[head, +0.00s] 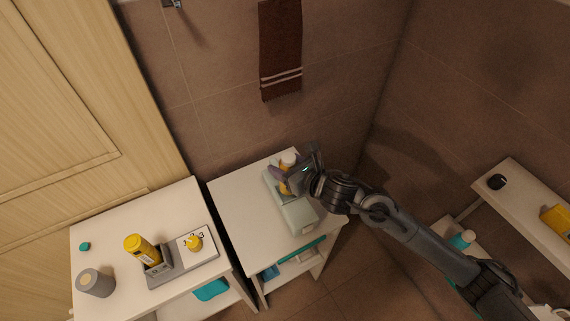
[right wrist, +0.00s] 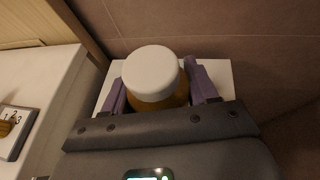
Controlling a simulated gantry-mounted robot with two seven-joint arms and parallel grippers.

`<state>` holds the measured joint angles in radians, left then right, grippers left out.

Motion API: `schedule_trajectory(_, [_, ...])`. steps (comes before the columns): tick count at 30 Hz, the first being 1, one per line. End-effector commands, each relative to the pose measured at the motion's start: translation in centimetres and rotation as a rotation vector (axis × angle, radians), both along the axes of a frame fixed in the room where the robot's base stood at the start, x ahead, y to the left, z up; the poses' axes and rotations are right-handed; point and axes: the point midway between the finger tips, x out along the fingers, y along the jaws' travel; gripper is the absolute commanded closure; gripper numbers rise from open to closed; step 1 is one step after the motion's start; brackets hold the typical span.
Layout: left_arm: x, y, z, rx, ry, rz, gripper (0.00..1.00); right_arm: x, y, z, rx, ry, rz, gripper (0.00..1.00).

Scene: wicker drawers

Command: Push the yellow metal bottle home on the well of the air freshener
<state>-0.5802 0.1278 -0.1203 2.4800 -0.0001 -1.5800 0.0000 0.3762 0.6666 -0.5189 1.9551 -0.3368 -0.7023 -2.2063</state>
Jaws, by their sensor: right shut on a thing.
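A yellow bottle (head: 140,247) leans in a grey holder (head: 160,268) on the left cabinet. How deep it sits in the holder, I cannot tell. My right gripper (head: 289,178) is over the right cabinet, well away from the yellow bottle. It is shut on an amber bottle with a white cap (head: 288,159). In the right wrist view the white cap (right wrist: 151,72) stands between the two purple fingers of my right gripper (right wrist: 157,92). My left gripper is not in view.
A pale green box (head: 299,215) lies on the right cabinet (head: 236,192). On the left cabinet are a numbered board (head: 208,252) with a yellow knob (head: 194,243), a grey cup (head: 95,283) and a small teal object (head: 85,246). A dark gap separates the cabinets.

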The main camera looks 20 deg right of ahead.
Motion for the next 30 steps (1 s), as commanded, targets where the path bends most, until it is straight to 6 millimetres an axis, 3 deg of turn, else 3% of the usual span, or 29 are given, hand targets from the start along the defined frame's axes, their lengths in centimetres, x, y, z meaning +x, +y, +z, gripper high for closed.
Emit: schedule_trajectory(30, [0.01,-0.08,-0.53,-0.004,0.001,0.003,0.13,0.04,-0.02,0.02,0.000,-0.002,0.000,0.79])
